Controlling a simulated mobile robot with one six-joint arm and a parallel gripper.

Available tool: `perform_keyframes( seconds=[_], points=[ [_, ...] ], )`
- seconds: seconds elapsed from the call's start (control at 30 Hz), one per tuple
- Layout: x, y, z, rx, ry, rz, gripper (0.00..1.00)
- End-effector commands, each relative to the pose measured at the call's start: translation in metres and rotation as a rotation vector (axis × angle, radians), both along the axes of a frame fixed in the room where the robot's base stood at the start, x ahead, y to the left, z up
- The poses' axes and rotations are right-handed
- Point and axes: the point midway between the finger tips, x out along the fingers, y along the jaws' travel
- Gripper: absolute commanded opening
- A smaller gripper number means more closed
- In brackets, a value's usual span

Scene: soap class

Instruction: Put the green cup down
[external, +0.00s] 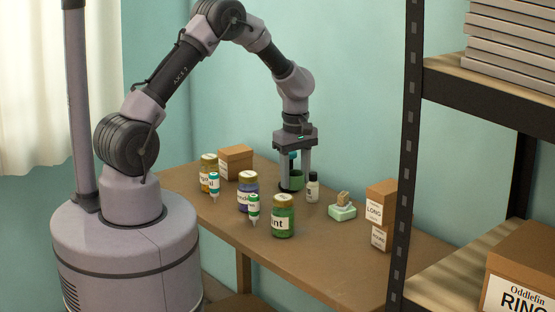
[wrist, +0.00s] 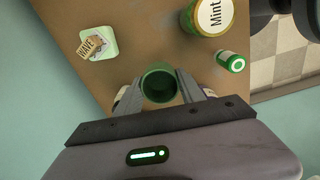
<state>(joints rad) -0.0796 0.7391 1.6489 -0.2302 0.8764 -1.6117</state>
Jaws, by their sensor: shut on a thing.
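The green cup (external: 297,180) is between the two fingers of my gripper (external: 295,184), over the back part of the table. In the wrist view the cup (wrist: 158,70) is seen from above with its dark opening up, and it looks empty. The fingers (wrist: 160,92) are shut on it, one on each side. The cup looks upright and low over the table; I cannot tell whether its base touches the wood.
A small white bottle with a black cap (external: 312,187) stands close right of the cup. Jars, including a green one (external: 283,218), stand in front and left. A shelf post (external: 405,160) rises at right.

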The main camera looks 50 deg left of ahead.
Motion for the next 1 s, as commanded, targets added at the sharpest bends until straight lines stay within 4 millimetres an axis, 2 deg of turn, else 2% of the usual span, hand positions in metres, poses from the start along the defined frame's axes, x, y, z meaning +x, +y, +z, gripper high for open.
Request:
perform_keyframes(
  seconds=[0.03,0.27,0.5,0.77,0.87,1.0],
  points=[
    [0.0,0.0,0.01,0.0,-0.001,0.0,0.07],
    [0.0,0.0,0.024,0.0,-0.001,-0.001,0.07],
    [-0.001,0.004,0.066,0.0,0.0,0.002,0.07],
    [-0.019,0.06,0.065,0.0,0.001,0.022,0.07],
    [-0.033,0.091,0.064,0.0,0.002,0.034,0.07],
    [-0.063,0.145,0.065,0.0,0.0,0.054,0.07]
  ],
)
